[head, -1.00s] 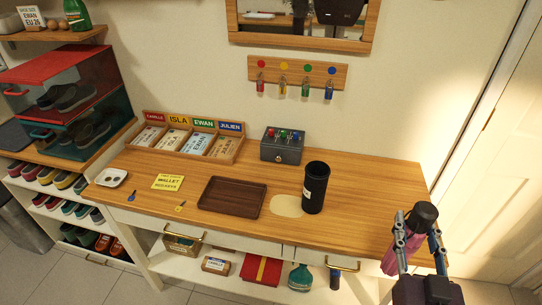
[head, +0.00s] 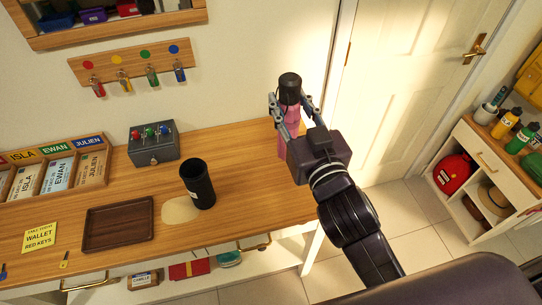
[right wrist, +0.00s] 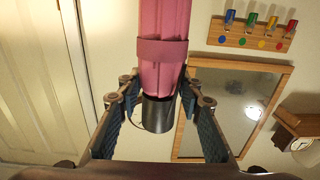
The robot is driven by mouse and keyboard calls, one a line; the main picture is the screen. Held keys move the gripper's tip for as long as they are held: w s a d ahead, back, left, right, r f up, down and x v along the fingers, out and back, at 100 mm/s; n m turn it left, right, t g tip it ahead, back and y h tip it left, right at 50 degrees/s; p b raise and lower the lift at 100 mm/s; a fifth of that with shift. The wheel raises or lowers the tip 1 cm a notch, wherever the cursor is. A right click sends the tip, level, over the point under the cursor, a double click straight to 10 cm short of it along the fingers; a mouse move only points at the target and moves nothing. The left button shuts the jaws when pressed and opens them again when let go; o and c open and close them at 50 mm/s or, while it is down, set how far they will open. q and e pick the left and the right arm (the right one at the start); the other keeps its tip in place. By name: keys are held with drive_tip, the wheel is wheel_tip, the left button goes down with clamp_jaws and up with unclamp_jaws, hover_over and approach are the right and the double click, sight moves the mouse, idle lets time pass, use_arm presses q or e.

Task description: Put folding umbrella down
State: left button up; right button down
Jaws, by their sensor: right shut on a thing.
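The folding umbrella (head: 290,124) is pink with a black handle and stands nearly upright, handle up, at the right end of the wooden table. My right gripper (head: 289,101) is shut on it just below the handle. In the right wrist view, which looks upside down, the pink canopy (right wrist: 163,65) with its strap and the black handle (right wrist: 158,114) show between the fingers. I cannot tell whether its lower end touches the tabletop (head: 245,165). My left gripper is not in view.
A black cup (head: 198,184) stands beside a pale round patch (head: 181,209). A brown tray (head: 118,224) and a grey switch box (head: 153,144) are farther left. The tabletop between cup and umbrella is clear. A white door (head: 385,90) is at the right.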

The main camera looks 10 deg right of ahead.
wheel_tip(320, 180, down, 13)
drive_tip(key=shift+f+b, duration=0.15)
drive_tip(key=shift+b, duration=0.7)
drive_tip(key=shift+f+b, duration=0.65)
drive_tip(key=shift+f, duration=1.6)
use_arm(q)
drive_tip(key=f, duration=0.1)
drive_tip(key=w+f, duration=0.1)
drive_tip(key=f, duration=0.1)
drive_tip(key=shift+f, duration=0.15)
use_arm(e)
drive_tip(key=shift+f, duration=0.15)
drive_tip(key=c, duration=1.4)
unclamp_jaws()
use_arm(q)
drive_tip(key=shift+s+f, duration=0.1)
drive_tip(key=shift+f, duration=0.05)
use_arm(e)
drive_tip(key=shift+o, duration=0.2)
